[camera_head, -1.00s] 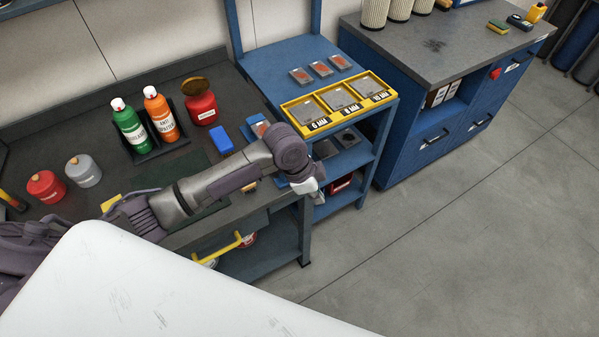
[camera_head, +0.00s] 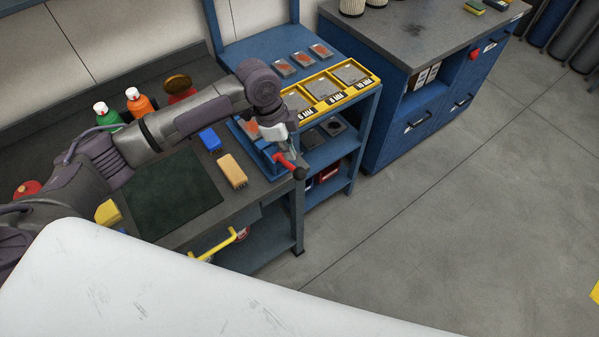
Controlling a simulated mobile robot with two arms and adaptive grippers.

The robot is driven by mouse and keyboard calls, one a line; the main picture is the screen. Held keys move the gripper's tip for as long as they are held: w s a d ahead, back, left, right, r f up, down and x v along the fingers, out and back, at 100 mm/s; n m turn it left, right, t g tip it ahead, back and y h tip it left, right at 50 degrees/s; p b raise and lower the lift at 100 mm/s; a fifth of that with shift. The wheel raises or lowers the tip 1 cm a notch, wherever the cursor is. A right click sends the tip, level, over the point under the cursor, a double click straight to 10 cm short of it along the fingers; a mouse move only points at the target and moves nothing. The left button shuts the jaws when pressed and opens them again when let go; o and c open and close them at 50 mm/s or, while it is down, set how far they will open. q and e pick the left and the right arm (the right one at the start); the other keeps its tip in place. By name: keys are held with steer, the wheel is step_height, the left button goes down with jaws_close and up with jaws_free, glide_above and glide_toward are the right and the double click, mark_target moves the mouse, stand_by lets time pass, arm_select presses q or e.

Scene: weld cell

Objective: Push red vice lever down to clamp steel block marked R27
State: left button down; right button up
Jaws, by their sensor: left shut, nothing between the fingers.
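The blue vice (camera_head: 267,158) sits at the right end of the dark workbench, partly hidden by my left arm. Its red lever (camera_head: 286,161) sticks out toward the lower right and ends in a dark knob (camera_head: 299,173). A grey block with a reddish face (camera_head: 251,130) shows at the vice's far left part; I cannot read any R27 mark on it. My left gripper (camera_head: 279,143) is shut and empty, just above the vice and close to the lever's upper end. I cannot tell whether it touches the lever. My right gripper is out of view.
A blue brush (camera_head: 210,140) and a tan brush (camera_head: 233,171) lie left of the vice, beside a dark green mat (camera_head: 172,195). A yellow tray (camera_head: 352,88) with grey plates stands on the blue shelf unit behind. Floor right of the bench is clear.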

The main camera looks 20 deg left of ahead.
mark_target(297, 171)
arm_select(q)
steer(key=b+x, duration=0.3)
steer(key=x, duration=0.3)
steer(key=shift+f, duration=0.15)
steer(key=shift+f+b, duration=0.2)
steer(key=shift+b, duration=0.35)
steer(key=shift+s, duration=0.1)
